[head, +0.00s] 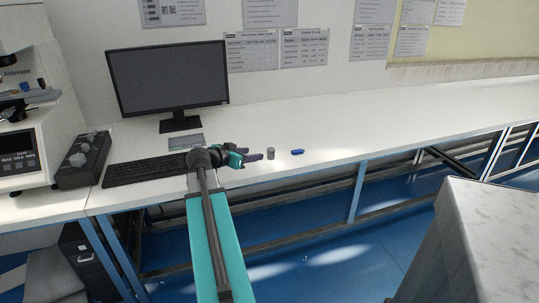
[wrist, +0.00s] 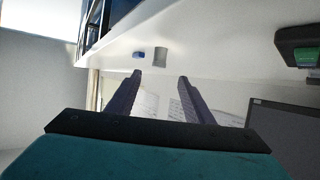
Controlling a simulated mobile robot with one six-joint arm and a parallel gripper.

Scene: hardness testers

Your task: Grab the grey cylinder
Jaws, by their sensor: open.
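The grey cylinder (head: 271,153) stands upright on the white bench near its front edge. In the wrist view the grey cylinder (wrist: 160,56) shows beyond the fingertips, between their lines. My gripper (head: 258,154) is just left of it in the head view, its fingers pointing toward it. In the wrist view my gripper (wrist: 159,74) has its two dark fingers apart with nothing between them. From the head view I cannot tell the exact gap to the cylinder.
A small blue object (head: 297,152) lies just right of the cylinder; it also shows in the wrist view (wrist: 138,55). A keyboard (head: 146,170) and monitor (head: 168,78) are to the left. The white bench (head: 400,115) is clear farther right.

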